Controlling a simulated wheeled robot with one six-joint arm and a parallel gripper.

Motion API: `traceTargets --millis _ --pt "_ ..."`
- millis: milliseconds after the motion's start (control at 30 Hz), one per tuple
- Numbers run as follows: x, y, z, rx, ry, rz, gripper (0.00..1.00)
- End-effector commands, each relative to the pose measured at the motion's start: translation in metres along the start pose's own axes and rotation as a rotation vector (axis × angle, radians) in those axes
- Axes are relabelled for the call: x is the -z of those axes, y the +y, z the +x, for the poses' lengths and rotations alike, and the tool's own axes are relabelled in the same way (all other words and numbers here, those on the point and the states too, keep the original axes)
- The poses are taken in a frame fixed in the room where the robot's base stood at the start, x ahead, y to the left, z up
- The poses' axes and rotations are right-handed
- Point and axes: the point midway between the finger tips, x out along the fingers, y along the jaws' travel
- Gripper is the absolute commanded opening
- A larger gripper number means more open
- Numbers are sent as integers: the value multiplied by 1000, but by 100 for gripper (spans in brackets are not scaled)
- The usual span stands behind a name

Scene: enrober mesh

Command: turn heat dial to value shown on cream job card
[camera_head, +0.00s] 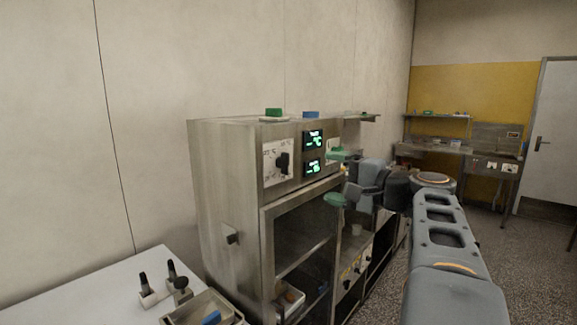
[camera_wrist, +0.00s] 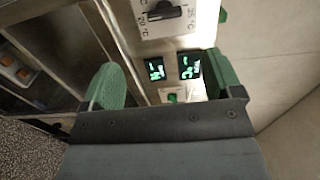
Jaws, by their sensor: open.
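The heat dial is a black knob (camera_head: 283,162) on a white scale plate at the left of the steel cabinet's control panel. In the wrist view the knob (camera_wrist: 166,13) is at the top edge, its plate partly cut off, with 20 °C and 35 °C marks legible. My gripper (camera_head: 336,178) is open with green fingertips, right of the displays in the head view. In the wrist view the gripper (camera_wrist: 162,80) has its fingers spread either side of the displays, apart from the knob and holding nothing. I cannot make out a cream job card.
Two green-lit displays (camera_head: 313,140) sit right of the dial; their digits are unclear. A green block (camera_head: 273,112) and a blue block (camera_head: 311,114) rest on the cabinet top. Below is an open bay (camera_head: 300,235). A white table (camera_head: 95,298) with small tools stands at lower left.

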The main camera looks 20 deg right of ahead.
Motion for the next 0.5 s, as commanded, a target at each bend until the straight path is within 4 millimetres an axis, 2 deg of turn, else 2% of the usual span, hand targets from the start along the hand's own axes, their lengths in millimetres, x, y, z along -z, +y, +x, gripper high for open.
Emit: traceTargets --millis 167,500 --pt "2 -7 22 20 -1 2 85" --pt "2 -8 87 18 -1 3 85"
